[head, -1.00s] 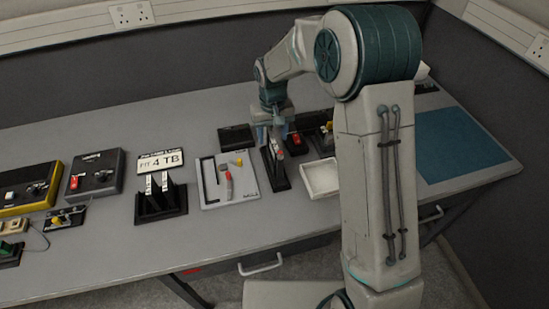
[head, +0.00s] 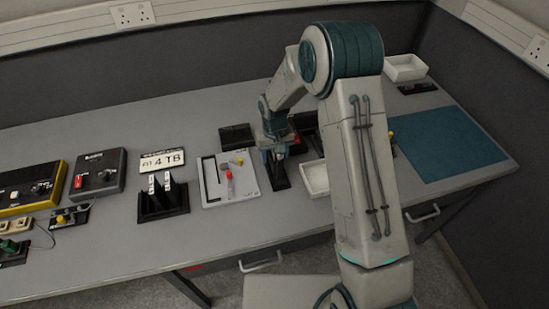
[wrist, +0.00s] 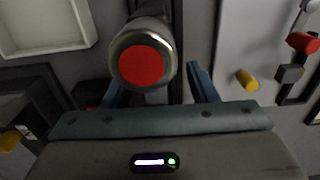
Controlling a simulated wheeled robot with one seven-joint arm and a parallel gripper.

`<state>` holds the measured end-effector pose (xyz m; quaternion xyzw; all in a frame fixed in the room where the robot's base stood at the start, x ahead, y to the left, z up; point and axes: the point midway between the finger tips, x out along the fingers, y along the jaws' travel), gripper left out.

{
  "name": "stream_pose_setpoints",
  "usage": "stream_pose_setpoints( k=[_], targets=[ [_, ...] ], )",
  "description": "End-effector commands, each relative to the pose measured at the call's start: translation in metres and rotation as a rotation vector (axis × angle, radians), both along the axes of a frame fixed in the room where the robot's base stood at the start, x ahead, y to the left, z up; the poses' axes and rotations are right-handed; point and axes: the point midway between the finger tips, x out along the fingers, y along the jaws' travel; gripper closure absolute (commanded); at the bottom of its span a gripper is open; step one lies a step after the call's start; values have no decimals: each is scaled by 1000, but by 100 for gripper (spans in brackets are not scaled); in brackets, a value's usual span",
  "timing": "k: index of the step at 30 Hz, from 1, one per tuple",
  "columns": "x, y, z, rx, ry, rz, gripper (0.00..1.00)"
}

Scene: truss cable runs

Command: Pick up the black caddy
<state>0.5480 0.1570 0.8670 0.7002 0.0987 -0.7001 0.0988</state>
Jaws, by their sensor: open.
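A narrow black stand (head: 281,182) is on the table right of the light grey tool panel, mostly covered by my gripper. The black caddy appears to stand upright in it, largely hidden in the head view. In the wrist view a dark upright strip (wrist: 176,55), which seems to be the caddy, runs between my fingers. A metal cylinder with a red round end (wrist: 141,66) shows beside it, close to the camera. My gripper (head: 273,148) points down over the stand. Its fingers (wrist: 160,88) are open, one each side of the strip; contact cannot be told.
A black rack (head: 162,203) with two upright dark caddies stands left, before a "FIT 4 TB" sign (head: 163,161). The grey panel (head: 212,192) with small parts is just left of my gripper. A white tray (head: 315,178) is close on the right. A blue mat (head: 450,148) lies clear.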

Motion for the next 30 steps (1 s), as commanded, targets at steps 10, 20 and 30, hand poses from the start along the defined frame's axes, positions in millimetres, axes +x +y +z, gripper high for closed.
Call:
stream_pose_setpoints(
  k=[10,20,30],
  targets=[
    [0,0,1,0,-1,0,95],
    [1,0,6,1,-2,0,95],
    [1,0,37,2,-5,-1,95]
  ],
)
